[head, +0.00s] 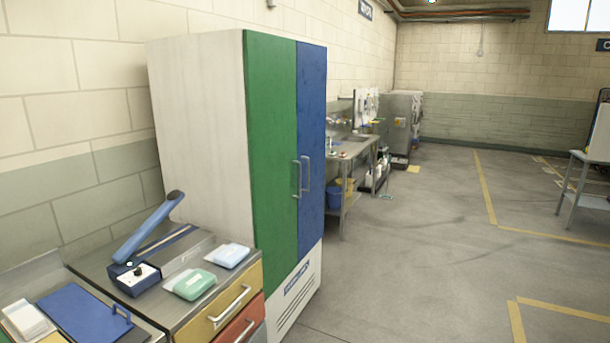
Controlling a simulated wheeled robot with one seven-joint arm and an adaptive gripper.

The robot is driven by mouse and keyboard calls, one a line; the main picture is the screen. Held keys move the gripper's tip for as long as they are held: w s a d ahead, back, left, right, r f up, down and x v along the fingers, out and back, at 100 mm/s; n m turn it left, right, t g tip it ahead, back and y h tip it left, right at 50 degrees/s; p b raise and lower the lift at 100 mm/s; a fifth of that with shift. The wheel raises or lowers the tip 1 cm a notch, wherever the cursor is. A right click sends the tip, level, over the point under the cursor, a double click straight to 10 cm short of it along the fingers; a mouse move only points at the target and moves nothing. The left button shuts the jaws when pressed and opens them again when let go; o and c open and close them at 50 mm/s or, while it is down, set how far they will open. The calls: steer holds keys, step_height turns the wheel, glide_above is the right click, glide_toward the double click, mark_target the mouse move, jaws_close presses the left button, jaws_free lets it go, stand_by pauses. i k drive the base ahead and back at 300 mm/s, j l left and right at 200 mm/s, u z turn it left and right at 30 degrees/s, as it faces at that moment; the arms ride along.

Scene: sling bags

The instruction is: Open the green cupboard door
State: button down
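The green cupboard door (270,150) is the left one of two tall doors on a white cupboard (197,130) left of centre in the head view. It looks closed, flush beside the blue door (310,140). Its upright metal handle (296,178) is near the edge where the doors meet. The blue door has a similar handle (306,175) right next to it. My gripper is not in view.
A counter (85,262) with a blue-armed device (140,245), packets and coloured drawers (225,308) stands close in front of the cupboard, at left. A metal sink table (350,150) stands beyond it. Open floor (420,255) lies to the right.

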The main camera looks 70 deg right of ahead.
mark_target(269, 59)
steer(key=z, duration=2)
steer(key=i+z, duration=0.15)
steer(key=i+l, duration=0.2)
steer(key=i, duration=0.3)
steer(key=i+l, duration=0.15)
steer(key=i, duration=0.4)
steer(key=i+l, duration=0.2)
steer(key=i, duration=0.3)
steer(key=i+l, duration=0.15)
steer(key=i, duration=0.35)
steer(key=u, duration=0.05)
